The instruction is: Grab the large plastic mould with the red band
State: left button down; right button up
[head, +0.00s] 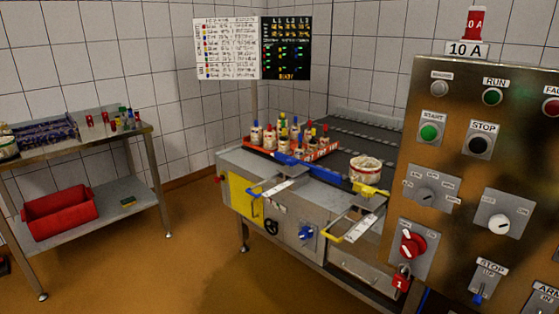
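A wide, round, whitish mould (365,169) stands on the right part of the grey machine top, just behind a yellow block. It has reddish marks around its upper part, but the picture is too small to be sure that they form a red band. Another round whitish container (7,148) is cut off by the left edge, on the steel side table; its band colour is unclear. Neither of my grippers shows in the head view.
A red tray (322,153) with several small colour-topped pieces sits left of the mould. Metal handles (349,230) stick out from the machine front. A large control panel (455,130) blocks the right side. Open floor (190,240) lies between machine and side table (85,140).

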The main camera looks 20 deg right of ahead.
aim_at(363, 173)
jog(key=u, duration=0.35)
jog(key=i, duration=1.7)
jog(key=z, duration=0.25)
